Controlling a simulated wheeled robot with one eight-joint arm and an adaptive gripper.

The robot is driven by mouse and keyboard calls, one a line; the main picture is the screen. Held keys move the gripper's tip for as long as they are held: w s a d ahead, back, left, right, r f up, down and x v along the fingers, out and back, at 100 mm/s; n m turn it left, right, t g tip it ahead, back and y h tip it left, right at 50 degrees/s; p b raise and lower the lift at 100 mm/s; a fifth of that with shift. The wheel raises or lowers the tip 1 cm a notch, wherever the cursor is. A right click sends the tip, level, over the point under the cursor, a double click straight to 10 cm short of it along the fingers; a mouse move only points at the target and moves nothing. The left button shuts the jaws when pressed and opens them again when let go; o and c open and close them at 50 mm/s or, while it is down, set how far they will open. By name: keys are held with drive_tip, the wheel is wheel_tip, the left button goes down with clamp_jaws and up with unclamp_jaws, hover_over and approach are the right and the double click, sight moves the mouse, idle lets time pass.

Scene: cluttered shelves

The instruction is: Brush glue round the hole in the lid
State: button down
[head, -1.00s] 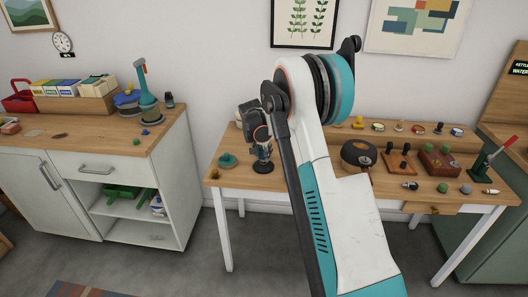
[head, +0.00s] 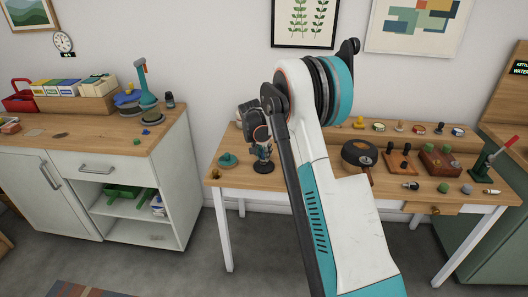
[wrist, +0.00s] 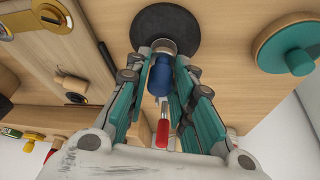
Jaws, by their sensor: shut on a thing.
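My gripper (wrist: 163,62) is shut on a blue-handled tool (wrist: 160,76), probably the brush. Its bristles cannot be made out. In the head view my gripper (head: 262,152) points down over a black round disc (head: 263,167) at the left part of the table. The disc also shows beyond the fingertips in the wrist view (wrist: 200,25). It may be the lid; no hole is visible, and the fingers and tool cover part of it. I cannot tell whether the tool touches it. A red and silver piece (wrist: 162,133) shows between the fingers, nearer the camera.
A teal disc with a knob (head: 228,159) lies left of the black disc. A round dark brown thing (head: 359,153) and several small items stand on the right of the wooden table (head: 310,178). A white cabinet (head: 185,165) stands to the left.

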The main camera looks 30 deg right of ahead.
drive_tip(key=shift+s+a+f, duration=0.1)
drive_tip(key=shift+s+a, duration=0.05)
drive_tip(key=shift+s, duration=0.1)
drive_tip(key=shift+w+d, duration=0.5)
drive_tip(key=shift+w, duration=0.25)
drive_tip(key=shift+d, duration=0.2)
drive_tip(key=shift+s+a, duration=0.5)
drive_tip(key=shift+s, duration=0.35)
drive_tip(key=shift+w+d, duration=0.5)
drive_tip(key=shift+w, duration=0.3)
